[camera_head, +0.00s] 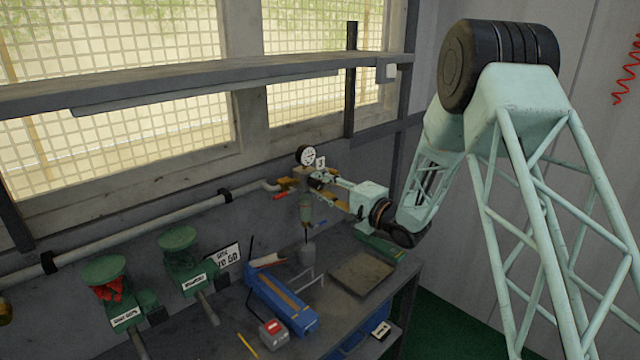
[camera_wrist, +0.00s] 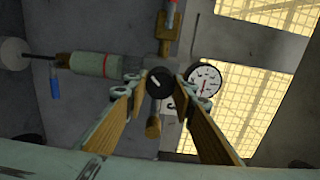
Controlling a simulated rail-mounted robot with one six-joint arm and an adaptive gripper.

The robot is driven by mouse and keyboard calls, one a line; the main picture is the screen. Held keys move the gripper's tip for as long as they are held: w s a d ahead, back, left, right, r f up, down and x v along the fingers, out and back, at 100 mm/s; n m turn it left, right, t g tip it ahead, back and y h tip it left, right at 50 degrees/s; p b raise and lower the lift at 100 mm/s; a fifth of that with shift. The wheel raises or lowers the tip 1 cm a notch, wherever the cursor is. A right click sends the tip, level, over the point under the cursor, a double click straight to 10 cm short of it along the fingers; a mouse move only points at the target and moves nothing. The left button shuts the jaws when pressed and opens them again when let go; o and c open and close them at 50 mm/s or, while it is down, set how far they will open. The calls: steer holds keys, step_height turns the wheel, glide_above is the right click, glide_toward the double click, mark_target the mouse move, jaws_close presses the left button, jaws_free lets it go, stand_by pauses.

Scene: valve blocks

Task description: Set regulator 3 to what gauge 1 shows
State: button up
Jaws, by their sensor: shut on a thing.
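My gripper (camera_wrist: 159,84) has its two fingers on either side of a round black knob (camera_wrist: 157,80) in the wrist view, shut on it. The knob has a short white mark on its face, slanted. A white plate (camera_wrist: 168,103) below the knob is partly hidden. In the head view the gauge (camera_head: 306,155) is at the wall pipe's end, beside my gripper (camera_head: 317,180).
A red-handled valve (camera_wrist: 171,14) and a blue handle (camera_wrist: 54,88) are near the knob.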

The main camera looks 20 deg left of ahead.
stand_by(0.4)
steer(key=o, duration=0.8)
steer(key=shift+o, duration=0.2)
steer(key=shift+d, duration=0.1)
steer(key=v, duration=1.1)
steer(key=shift+s+d, duration=0.25)
steer(key=shift+d, duration=0.1)
